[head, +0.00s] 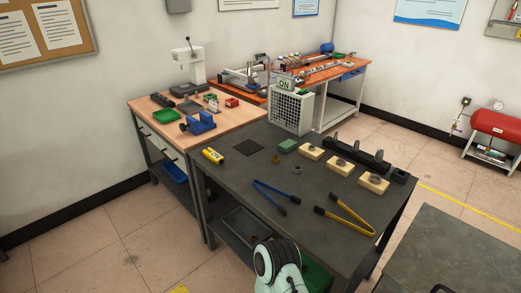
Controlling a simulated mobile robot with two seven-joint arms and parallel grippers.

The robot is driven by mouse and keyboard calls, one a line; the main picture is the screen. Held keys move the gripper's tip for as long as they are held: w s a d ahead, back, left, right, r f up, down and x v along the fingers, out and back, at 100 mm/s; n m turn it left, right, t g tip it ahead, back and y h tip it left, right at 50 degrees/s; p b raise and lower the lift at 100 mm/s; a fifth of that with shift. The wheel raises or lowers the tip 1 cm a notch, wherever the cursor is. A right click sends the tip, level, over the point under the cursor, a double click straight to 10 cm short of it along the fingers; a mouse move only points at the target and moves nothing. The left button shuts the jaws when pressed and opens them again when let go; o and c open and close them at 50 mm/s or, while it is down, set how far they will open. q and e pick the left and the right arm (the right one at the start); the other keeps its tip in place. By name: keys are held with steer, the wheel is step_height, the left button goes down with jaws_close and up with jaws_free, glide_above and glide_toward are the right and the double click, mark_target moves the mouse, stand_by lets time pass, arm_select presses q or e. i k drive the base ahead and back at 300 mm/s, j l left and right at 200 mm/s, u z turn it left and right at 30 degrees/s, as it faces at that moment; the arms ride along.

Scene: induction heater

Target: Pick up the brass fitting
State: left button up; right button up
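A small brass fitting (276,159) stands on the dark grey table (235,180), between a dark square pad and a small grey ring (297,169). It is tiny in the head view, so its exact shape is hard to tell. Nothing touches it that I can see. Neither of my grippers shows in the head view. A pale green and black rounded part of my own body shows at the bottom middle, in front of the table's near edge.
Blue-handled tongs (270,194) and yellow tongs (345,218) lie nearer the front. Wooden blocks (339,165) with metal parts line the right, before a black rack (352,153). A white heater unit (291,110) labelled ON stands behind. A yellow device (213,155) lies left.

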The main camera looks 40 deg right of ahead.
mark_target(275, 161)
steer(key=i+z, duration=0.35)
steer(key=i+j+z, duration=0.3)
steer(key=i, duration=0.15)
steer(key=i+j+z, duration=0.2)
steer(key=i+z, duration=0.15)
steer(key=i, duration=0.05)
